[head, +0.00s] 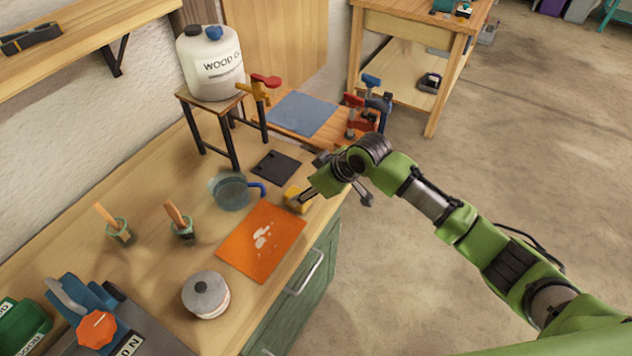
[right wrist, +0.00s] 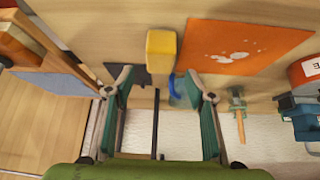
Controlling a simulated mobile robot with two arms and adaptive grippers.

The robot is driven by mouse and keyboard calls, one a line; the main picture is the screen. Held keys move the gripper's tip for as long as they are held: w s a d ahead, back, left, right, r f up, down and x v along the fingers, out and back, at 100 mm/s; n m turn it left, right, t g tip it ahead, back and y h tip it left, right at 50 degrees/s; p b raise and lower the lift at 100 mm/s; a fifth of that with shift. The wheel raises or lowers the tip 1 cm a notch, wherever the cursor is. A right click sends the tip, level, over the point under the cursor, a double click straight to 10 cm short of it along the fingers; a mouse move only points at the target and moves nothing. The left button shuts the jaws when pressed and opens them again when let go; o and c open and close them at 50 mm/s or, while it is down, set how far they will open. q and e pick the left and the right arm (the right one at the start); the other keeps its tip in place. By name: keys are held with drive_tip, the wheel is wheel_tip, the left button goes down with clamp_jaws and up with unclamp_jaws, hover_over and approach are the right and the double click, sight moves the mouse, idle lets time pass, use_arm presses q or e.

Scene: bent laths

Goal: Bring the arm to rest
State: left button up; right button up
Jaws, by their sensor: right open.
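My right arm comes in from the right in the head view, and its gripper (head: 312,190) is over the front edge of the bench, by a small yellow block (head: 294,198). In the right wrist view the gripper (right wrist: 160,84) has its two fingers spread wide, with nothing held between them. The yellow block (right wrist: 161,55) shows just past the fingertips there; I cannot tell the exact gap to it. My left gripper is in neither view.
The wooden bench holds an orange mat (head: 262,243) with pale spots, a clear jug (head: 231,191), a dark square plate (head: 277,167), a lidded pot (head: 206,295) and two brush cups. A white container (head: 211,70) stands on a small stand. Open floor lies right.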

drive_tip(key=v, duration=0.6)
drive_tip(key=s+f+m, duration=0.2)
drive_tip(key=s+f, duration=0.4)
drive_tip(key=s, duration=0.7)
drive_tip(key=s+d+f+m+g+h, duration=0.1)
drive_tip(key=s+d+m+h, duration=0.2)
drive_tip(key=s+d, duration=0.55)
drive_tip(key=s+d+f+m+h, duration=0.2)
drive_tip(key=s+d+m, duration=0.1)
drive_tip(key=s+d, duration=0.5)
wheel_tip(320, 180, down, 29)
drive_tip(key=s+a+g+b, duration=0.1)
drive_tip(key=s+b, duration=0.1)
drive_tip(key=b, duration=0.1)
drive_tip(key=s+d+f+g+b, duration=0.1)
drive_tip(key=s+d+f+b, duration=0.1)
drive_tip(key=s+f, duration=1.5)
wheel_tip(320, 180, down, 3)
drive_tip(key=shift+s+d+r+b, duration=0.25)
drive_tip(key=shift+d+b, duration=0.15)
drive_tip(key=shift+b, duration=0.15)
